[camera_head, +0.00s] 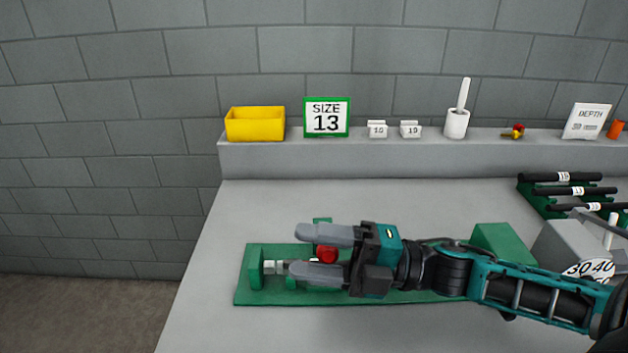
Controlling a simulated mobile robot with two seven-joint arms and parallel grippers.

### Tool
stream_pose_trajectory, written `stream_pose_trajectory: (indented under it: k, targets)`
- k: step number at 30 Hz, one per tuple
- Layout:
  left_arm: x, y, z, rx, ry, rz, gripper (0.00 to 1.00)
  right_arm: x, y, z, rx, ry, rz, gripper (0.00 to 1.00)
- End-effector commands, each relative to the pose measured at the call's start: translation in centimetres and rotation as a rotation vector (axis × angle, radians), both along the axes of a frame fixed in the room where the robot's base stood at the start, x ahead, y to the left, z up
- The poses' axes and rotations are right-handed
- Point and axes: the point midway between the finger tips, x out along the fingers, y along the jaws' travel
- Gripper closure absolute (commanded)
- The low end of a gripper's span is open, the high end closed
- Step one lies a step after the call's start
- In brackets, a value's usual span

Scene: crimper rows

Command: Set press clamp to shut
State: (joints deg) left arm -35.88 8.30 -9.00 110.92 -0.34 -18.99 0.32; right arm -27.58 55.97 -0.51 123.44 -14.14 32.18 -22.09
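The press clamp is a green fixture (246,290) on the grey bench. A red knob (327,254) and a pale metal rod (270,267) show on its left part. My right gripper (310,254) reaches in from the right over the fixture, its two grey fingers spread apart and pointing left. The red knob shows between the fingers; I cannot tell whether they touch it. The gripper and forearm hide the middle of the fixture, so the clamp's position is unclear. My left gripper is not in view.
On the back ledge stand a yellow bin (255,124), a green-framed "SIZE 13" sign (327,118), small number blocks (377,130) and a white pot (456,124). At right are black bars on a green rack (535,196) and a numbered dial (588,268). The bench behind the fixture is clear.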

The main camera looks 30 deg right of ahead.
Motion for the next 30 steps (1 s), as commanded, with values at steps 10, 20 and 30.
stream_pose_trajectory:
  k: [10,20,30]
  targets:
    - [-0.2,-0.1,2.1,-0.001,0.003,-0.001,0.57,0.0,0.0,7.9,-0.001,0.000,0.001,0.41]
    - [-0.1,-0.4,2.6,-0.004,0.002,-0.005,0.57,0.0,0.0,9.9,0.000,0.002,-0.002,0.41]
    - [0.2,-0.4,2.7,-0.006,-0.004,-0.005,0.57,1.0,-0.5,10.2,0.026,0.017,-0.034,0.56]
